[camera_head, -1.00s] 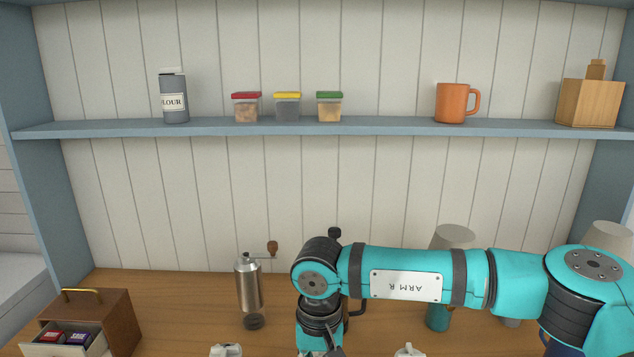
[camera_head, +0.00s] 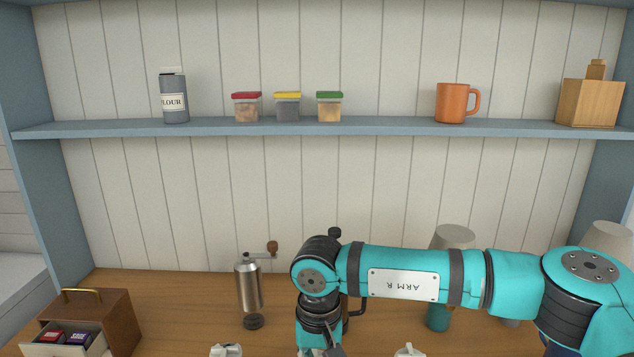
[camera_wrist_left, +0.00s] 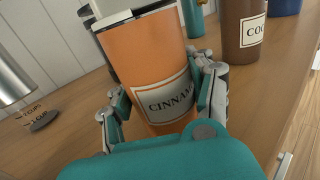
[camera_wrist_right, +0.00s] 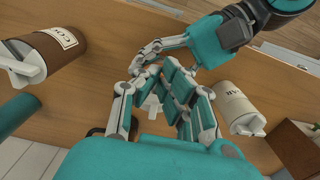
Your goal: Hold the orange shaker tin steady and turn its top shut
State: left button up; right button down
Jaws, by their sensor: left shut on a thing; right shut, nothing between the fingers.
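The orange shaker tin (camera_wrist_left: 145,52), with a label reading "CINNAM…", stands between the fingers of my left gripper (camera_wrist_left: 160,88), which is shut on its body. Its white top (camera_wrist_left: 122,17) shows at the upper edge of the left wrist view. In the right wrist view a white part of the top (camera_wrist_right: 152,103) shows between and below the fingers of my right gripper (camera_wrist_right: 163,82). These fingers are closed in with nothing gripped, over the tin. My left gripper comes in there from the upper right. The head view hides the tin behind my right arm.
A brown canister (camera_wrist_right: 60,45) and a cream canister (camera_wrist_right: 232,105) stand on either side of the tin. A steel grinder (camera_head: 248,290) stands behind. A wooden box with an open drawer (camera_head: 105,312) is at left. The shelf (camera_head: 350,127) above holds several items.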

jog(key=shift+w, duration=0.25)
dwell(0.4)
jog(key=shift+a, duration=0.35)
dwell(0.4)
jog(key=shift+s, duration=0.15)
notch_tip(320, 180, up, 6)
jog(key=shift+s, duration=0.25)
dwell(0.7)
jog(key=shift+a, duration=0.1)
